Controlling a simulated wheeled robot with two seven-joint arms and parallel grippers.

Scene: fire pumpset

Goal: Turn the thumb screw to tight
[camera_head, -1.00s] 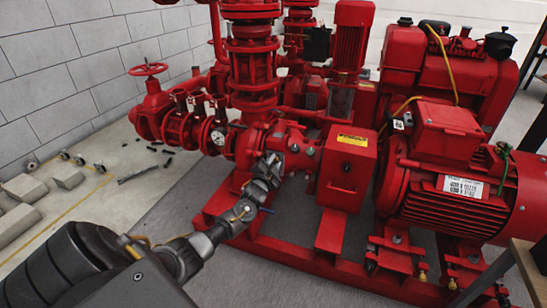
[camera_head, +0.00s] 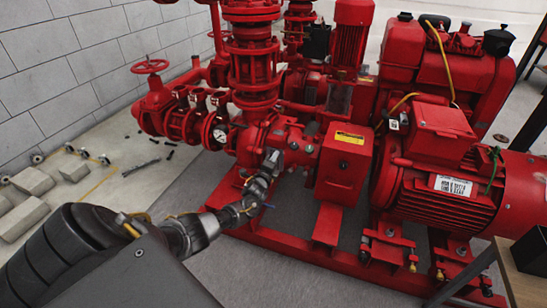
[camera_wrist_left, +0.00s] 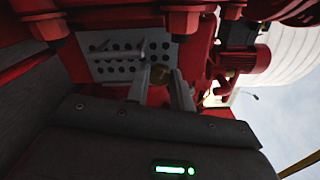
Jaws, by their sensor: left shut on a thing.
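My left gripper (camera_head: 270,164) reaches in from the lower left to the red pump body, below the large flanged pipe. The gripper is shut on this piece. In the head view the thumb screw is hidden by the gripper, and its turn angle cannot be told. My right gripper is not in view.
A red box with a yellow label (camera_head: 345,165) stands just right of my gripper. A pressure gauge (camera_head: 220,135) and red valves are to its left. A red motor (camera_head: 440,195) is at the right. A perforated grey plate (camera_wrist_left: 125,55) lies beyond the fingers.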

